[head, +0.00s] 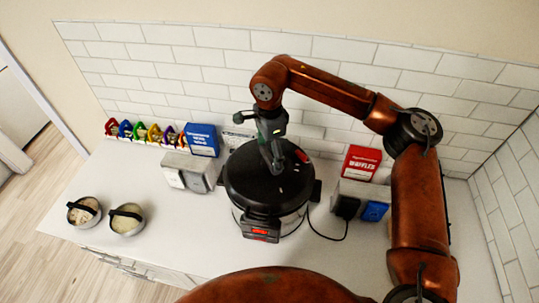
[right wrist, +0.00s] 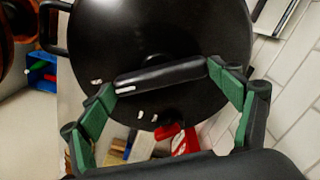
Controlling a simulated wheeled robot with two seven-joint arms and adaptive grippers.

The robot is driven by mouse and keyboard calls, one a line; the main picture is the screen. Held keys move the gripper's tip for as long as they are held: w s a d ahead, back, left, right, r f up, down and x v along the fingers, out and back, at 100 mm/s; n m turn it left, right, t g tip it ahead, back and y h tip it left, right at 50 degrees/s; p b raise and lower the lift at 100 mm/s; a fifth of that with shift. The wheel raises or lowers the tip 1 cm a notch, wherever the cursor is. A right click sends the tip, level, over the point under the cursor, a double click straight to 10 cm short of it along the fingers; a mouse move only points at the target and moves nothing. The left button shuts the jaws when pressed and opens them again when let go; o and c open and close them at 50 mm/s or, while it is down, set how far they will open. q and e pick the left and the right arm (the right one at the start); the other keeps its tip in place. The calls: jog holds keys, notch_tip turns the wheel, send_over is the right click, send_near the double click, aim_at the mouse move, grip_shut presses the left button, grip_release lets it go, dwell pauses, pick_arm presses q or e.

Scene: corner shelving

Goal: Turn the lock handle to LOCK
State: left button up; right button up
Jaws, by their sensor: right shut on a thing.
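A round black-lidded cooker (head: 285,222) stands on the white counter; its lid (head: 245,187) is on. The black lock handle (right wrist: 165,76) is a bar across the middle of the lid. My right gripper (head: 272,158) reaches down onto the lid from behind. In the right wrist view its green-padded fingers (right wrist: 165,85) span the bar, one at each end, and hold it. Small white marks (right wrist: 147,115) show on the lid near the bar; I cannot read them. In the head view the gripper hides much of the handle. My left gripper is not in view.
A silver toaster (head: 188,171) and a blue box (head: 201,140) stand left of the cooker. A red box (head: 362,163) stands right, near a black cord. Two bowls (head: 126,219) sit at the left. A tiled wall (head: 330,75) is close behind.

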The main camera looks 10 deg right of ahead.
aim_at(269, 156)
jog(key=shift+m, duration=0.5)
jog(key=o, duration=1.1)
notch_tip(269, 156, up, 12)
dwell(0.5)
